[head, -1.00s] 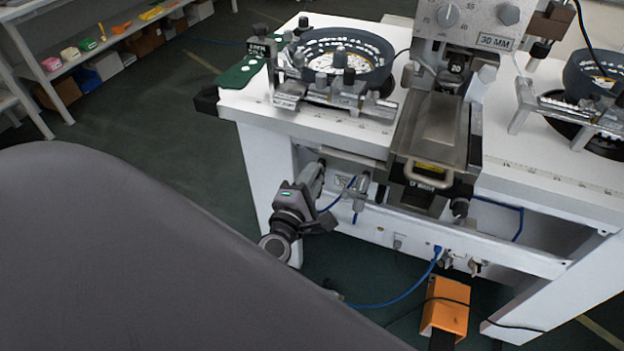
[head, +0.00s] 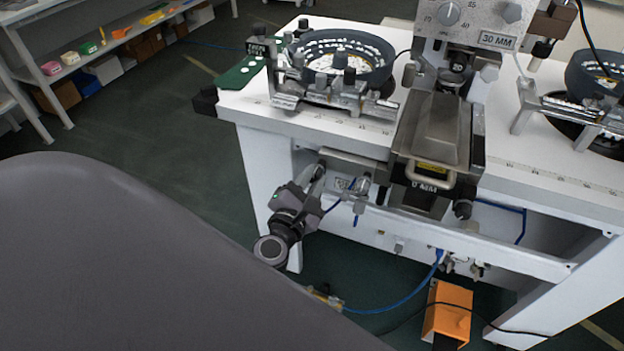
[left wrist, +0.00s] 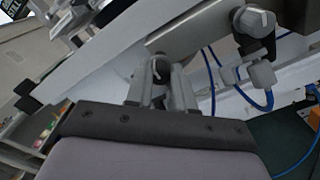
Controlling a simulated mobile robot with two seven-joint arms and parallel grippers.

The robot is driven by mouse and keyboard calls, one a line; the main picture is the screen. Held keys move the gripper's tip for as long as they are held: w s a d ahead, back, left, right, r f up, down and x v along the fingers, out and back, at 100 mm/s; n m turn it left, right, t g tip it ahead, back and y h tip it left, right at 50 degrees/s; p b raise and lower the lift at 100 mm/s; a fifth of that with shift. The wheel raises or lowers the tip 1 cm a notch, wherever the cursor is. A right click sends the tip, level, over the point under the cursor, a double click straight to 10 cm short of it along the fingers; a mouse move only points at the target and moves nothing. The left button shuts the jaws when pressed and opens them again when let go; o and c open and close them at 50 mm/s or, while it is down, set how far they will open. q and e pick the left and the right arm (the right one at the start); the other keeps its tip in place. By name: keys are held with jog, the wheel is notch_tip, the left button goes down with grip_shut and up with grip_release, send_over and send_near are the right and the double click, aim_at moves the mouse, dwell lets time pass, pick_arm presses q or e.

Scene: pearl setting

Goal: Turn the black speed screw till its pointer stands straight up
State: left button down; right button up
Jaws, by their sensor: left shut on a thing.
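The black speed screw (left wrist: 161,68) shows in the left wrist view between my finger ends, under the edge of the white machine table. A pale pointer line marks its face. It runs nearly up and down in that tilted picture, so its true angle is hard to tell. My left gripper (left wrist: 162,84) is shut on the screw, one finger on each side. In the head view my left gripper (head: 319,172) reaches up to the table's underside from the lower left. It hides the screw there. My right gripper is in neither view.
The white table (head: 345,125) carries a dark bowl (head: 385,65). An orange box (head: 447,308) stands on the floor. My grey body part covers the lower left.

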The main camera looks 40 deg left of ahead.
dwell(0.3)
pick_arm(q)
jog(key=c, duration=1)
grip_release()
jog(key=b+v, duration=0.1)
jog(key=v, duration=0.6)
jog(key=shift+s, duration=0.1)
